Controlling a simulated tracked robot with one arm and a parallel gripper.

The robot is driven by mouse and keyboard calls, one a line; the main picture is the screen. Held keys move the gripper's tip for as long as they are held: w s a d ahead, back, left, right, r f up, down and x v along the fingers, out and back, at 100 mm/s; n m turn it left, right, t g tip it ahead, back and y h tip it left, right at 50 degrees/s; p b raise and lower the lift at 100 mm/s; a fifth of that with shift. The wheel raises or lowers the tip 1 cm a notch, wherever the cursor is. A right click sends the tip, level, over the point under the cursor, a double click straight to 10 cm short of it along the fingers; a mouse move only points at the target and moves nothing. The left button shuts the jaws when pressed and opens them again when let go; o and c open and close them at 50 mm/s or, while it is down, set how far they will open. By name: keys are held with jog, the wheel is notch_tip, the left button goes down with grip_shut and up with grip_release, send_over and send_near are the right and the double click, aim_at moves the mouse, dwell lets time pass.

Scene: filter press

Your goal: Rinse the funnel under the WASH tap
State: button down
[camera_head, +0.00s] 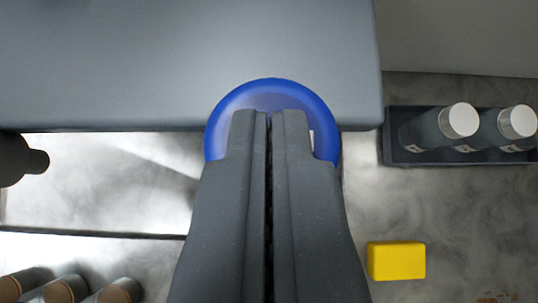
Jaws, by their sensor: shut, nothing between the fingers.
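A blue round funnel (272,88) shows at the middle of the view, its rim curving out beyond my fingertips. My gripper (269,114) is shut with nothing between its fingers. The fingers cover the lower and middle part of the funnel, so its spout is hidden. I cannot tell whether the fingers touch the funnel or are only above it. No tap marked WASH can be made out.
A large grey block (180,65) fills the top left. A dark tray (400,155) with white-capped bottles (458,120) stands at the right. A yellow block (396,261) lies at the lower right. Several cylinders (62,289) stand at the lower left. A dark fitting (22,160) juts in at the left edge.

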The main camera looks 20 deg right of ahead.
jog(key=shift+s+a+f+g, duration=0.15)
jog(key=shift+s+f, duration=0.1)
jog(key=shift+f, duration=0.35)
jog(key=shift+s+f+g, duration=0.15)
jog(key=shift+s+f, duration=0.05)
jog(key=shift+f, duration=0.35)
dwell(0.9)
jog(key=r, duration=0.4)
jog(key=shift+w+r, duration=0.35)
jog(key=b+v, duration=0.2)
jog(key=v, duration=0.9)
jog(key=shift+w+d+r, duration=0.25)
jog(key=shift+w+d, duration=0.05)
jog(key=s+a+r+n+t+y+b, duration=0.1)
jog(key=s+a+r+t+b, duration=0.2)
jog(key=r, duration=0.7)
jog(key=s+a+r+n+t+y+b, duration=0.1)
jog(key=s+a+r+n+t+b, duration=0.1)
jog(key=s+a+r+t+b, duration=0.2)
jog(key=s+a+r+b, duration=0.2)
jog(key=s+a+r, duration=0.1)
jog(key=a, duration=0.2)
jog(key=s+a+r+b, duration=0.1)
jog(key=s+a+r, duration=0.2)
jog(key=s+a, duration=0.1)
jog(key=shift+a+y+b, duration=0.3)
jog(key=shift+a+b, duration=0.05)
jog(key=shift+a, duration=0.2)
